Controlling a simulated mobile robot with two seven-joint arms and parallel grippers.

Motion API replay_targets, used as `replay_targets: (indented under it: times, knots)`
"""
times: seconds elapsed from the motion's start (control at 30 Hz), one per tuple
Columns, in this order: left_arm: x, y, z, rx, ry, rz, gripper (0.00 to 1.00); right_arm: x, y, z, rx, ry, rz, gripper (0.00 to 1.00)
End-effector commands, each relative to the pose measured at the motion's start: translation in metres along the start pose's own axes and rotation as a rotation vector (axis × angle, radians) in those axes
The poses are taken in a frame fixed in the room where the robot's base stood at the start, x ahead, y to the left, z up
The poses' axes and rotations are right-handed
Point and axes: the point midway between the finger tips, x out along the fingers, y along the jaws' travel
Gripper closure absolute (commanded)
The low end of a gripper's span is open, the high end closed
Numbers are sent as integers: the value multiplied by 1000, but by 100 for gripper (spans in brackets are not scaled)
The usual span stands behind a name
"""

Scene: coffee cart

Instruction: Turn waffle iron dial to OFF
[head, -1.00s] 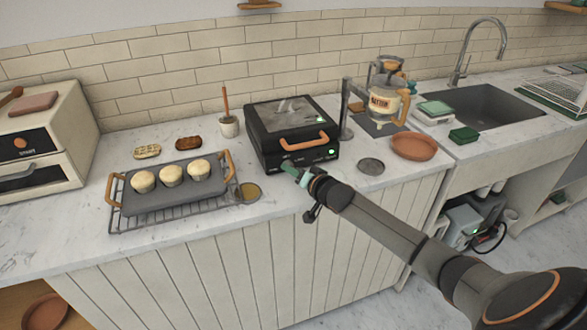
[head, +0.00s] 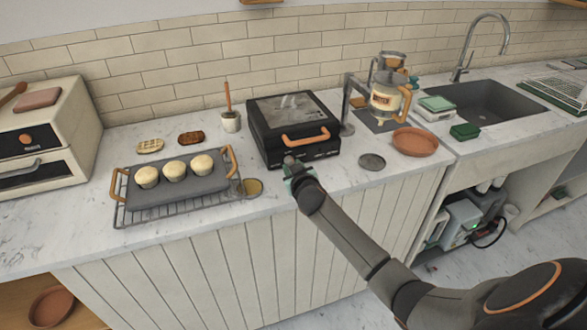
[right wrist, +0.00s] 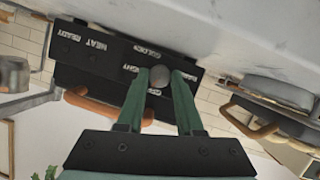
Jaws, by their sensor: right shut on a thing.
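The black waffle iron (head: 292,125) with an orange handle (head: 305,138) stands on the counter with its lid down. In the right wrist view its front panel (right wrist: 100,68) carries READY, HEAT, GOLDEN and LIGHT labels, with others partly covered by my finger. The round grey dial (right wrist: 159,76) sits between the green fingertips of my right gripper (right wrist: 158,80), which is shut on it. In the head view my right gripper (head: 293,168) is at the panel's left part and hides the dial. I cannot read a pointer on the dial. My left gripper is not in view.
A rack with a grey tray (head: 150,203) and several muffins stands to the left. A brush pot (head: 230,122) is left of the iron. A grey disc (head: 372,161), a terracotta plate (head: 415,142) and a glass jug (head: 385,98) are to the right.

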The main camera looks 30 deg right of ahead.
Motion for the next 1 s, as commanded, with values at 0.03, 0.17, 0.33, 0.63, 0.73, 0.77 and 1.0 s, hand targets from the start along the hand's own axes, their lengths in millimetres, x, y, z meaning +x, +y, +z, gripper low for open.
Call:
replay_targets:
  times: [0.03, 0.17, 0.33, 0.63, 0.73, 0.77, 1.0]
  knots:
    - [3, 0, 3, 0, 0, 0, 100, 1, -1, 1, -36, 3, 15, 100]
    - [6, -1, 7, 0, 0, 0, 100, 1, -2, 2, -129, 6, 49, 100]
    - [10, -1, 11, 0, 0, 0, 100, 1, -2, 2, -226, 10, 85, 100]
    - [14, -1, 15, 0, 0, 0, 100, 0, -2, 1, -319, 14, 120, 100]
    - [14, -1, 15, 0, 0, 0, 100, 0, -2, 0, -330, 14, 124, 100]
    - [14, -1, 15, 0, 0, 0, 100, 0, -2, 0, -332, 14, 125, 100]
    - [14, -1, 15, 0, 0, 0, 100, 0, -2, 0, -336, 14, 126, 100]
